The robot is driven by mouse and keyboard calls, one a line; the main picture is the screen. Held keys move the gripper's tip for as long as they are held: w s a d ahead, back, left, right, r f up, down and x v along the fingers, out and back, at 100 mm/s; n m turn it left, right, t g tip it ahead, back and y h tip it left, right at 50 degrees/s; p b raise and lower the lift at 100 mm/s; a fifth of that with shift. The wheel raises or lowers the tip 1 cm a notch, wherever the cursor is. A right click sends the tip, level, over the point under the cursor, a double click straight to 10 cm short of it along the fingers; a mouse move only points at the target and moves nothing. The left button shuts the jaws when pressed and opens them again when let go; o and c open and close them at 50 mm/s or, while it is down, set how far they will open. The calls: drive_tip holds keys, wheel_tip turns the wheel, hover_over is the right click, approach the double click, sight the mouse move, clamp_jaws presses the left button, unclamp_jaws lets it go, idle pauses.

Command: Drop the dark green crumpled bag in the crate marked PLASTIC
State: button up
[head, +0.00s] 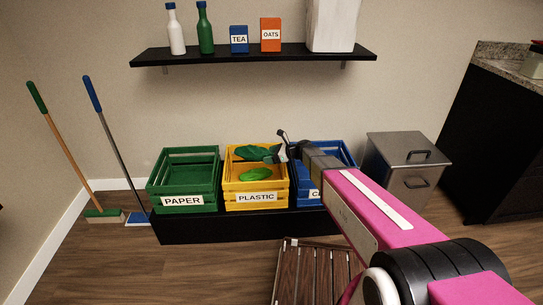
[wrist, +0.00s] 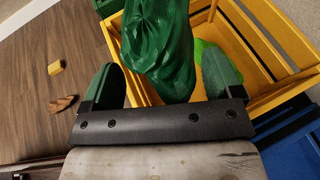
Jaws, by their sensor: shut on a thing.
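The dark green crumpled bag (head: 254,152) is held by my gripper (head: 275,153) over the yellow crate marked PLASTIC (head: 257,198). In the wrist view the bag (wrist: 158,42) hangs between my two fingers (wrist: 165,80), with the yellow crate's slatted walls (wrist: 272,38) around and below it. A bright green item (head: 255,174) lies inside the crate; part of it shows in the wrist view (wrist: 201,53). The bag appears above the crate floor, near the back of the opening.
A green crate marked PAPER (head: 183,201) stands to the left and a blue crate (head: 306,194), partly hidden by my arm, to the right. All stand on a black bench (head: 230,226). A grey metal bin (head: 400,160) is farther right. A slatted wooden piece (head: 309,268) is in front.

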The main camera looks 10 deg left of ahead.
wheel_tip(320, 180, down, 6)
drive_tip(key=shift+r, duration=0.1)
idle(0.4)
drive_tip(key=o, duration=0.7)
drive_tip(key=shift+r, duration=0.15)
drive_tip(key=shift+r, duration=2.9)
